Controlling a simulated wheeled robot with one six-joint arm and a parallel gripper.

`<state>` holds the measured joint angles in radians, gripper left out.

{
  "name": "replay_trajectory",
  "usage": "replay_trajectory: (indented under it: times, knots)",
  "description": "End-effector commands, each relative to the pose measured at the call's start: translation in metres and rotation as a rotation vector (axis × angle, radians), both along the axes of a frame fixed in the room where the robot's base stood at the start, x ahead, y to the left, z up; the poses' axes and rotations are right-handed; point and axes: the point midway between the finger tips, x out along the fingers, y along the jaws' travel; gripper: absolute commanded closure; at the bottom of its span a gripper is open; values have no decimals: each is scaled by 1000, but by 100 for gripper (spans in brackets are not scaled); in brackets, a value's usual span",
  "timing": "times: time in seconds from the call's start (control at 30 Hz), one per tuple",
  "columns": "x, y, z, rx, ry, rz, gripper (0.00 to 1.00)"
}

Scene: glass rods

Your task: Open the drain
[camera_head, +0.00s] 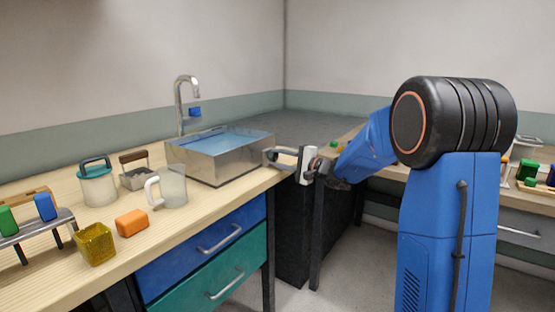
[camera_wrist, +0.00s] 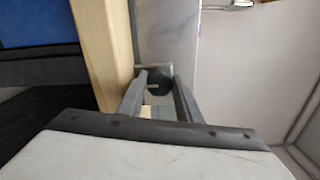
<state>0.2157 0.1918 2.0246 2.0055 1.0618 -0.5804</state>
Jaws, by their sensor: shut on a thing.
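The grey metal sink (camera_head: 205,165) stands on the wooden counter and holds blue water. My gripper (camera_head: 272,156) is at the sink's right end, level with its wall. In the head view the fingers hide this knob. The drain opening inside the sink cannot be seen.
A curved metal faucet (camera_head: 180,100) rises behind the sink. A glass mug (camera_head: 172,187), a lidded jar (camera_head: 98,185), an orange block (camera_head: 131,222) and a yellow cup (camera_head: 95,244) stand to the left. Blue and green drawers (camera_head: 190,270) lie below the counter. A second bench is at right.

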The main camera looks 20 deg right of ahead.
Motion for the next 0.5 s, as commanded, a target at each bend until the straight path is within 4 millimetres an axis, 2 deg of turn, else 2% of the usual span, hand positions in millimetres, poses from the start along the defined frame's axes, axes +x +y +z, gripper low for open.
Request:
replay_trajectory:
  times: [0.07,0.1,0.17,0.5]
  knots:
    - [-1,0,-2,-1,3,2,91]
    - [-1,0,-2,-1,3,2,66]
    - [-1,0,-2,-1,3,1,52]
    - [0,0,-2,1,6,1,50]
